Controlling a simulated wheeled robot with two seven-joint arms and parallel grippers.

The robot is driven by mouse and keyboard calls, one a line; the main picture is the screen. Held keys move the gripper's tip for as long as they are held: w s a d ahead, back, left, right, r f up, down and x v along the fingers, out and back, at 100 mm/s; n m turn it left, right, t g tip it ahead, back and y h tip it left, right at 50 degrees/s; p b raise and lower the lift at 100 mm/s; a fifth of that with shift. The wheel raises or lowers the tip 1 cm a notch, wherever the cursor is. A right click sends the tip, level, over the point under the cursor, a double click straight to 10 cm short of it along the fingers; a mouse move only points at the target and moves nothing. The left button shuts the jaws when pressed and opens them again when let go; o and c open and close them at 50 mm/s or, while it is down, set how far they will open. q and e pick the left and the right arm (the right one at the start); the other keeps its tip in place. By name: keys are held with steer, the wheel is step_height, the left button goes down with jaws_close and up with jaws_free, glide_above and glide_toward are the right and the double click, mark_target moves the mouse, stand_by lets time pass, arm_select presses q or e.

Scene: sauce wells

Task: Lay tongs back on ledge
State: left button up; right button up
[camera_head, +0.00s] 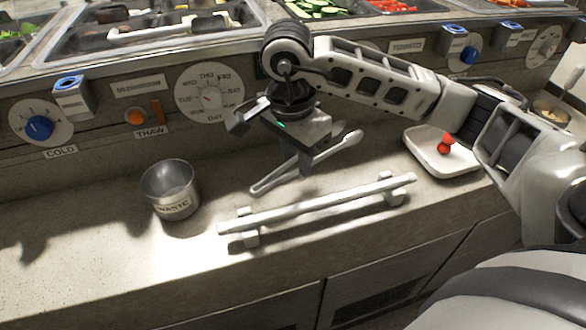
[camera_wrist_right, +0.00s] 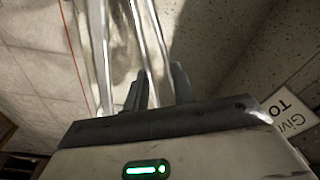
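The silver tongs (camera_head: 330,150) are slanted over the counter, behind the metal bar on two feet (camera_head: 315,204). My right gripper (camera_head: 305,170) points down at the middle of the tongs, its fingers crossing them. In the right wrist view, the fingers (camera_wrist_right: 158,82) stand close together and one arm of the tongs (camera_wrist_right: 150,40) runs in between them, so the gripper looks shut on the tongs. The gap between tongs and counter is hard to judge. Which surface is the ledge is unclear; the counter (camera_head: 110,265) is bare at the front left. My left gripper is out of view.
A metal waste cup (camera_head: 171,190) stands left of the tongs. A white tray (camera_head: 470,165) with a red item (camera_head: 446,145) sits to the right. Behind is a panel with dials (camera_head: 208,92) and a blue knob (camera_head: 39,127), with food pans above it.

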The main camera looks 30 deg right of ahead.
mark_target(294, 183)
steer(key=f, duration=0.4)
steer(key=shift+w+a, duration=0.15)
steer(key=shift+w, duration=0.2)
steer(key=shift+f, duration=0.15)
steer(key=o, duration=0.6)
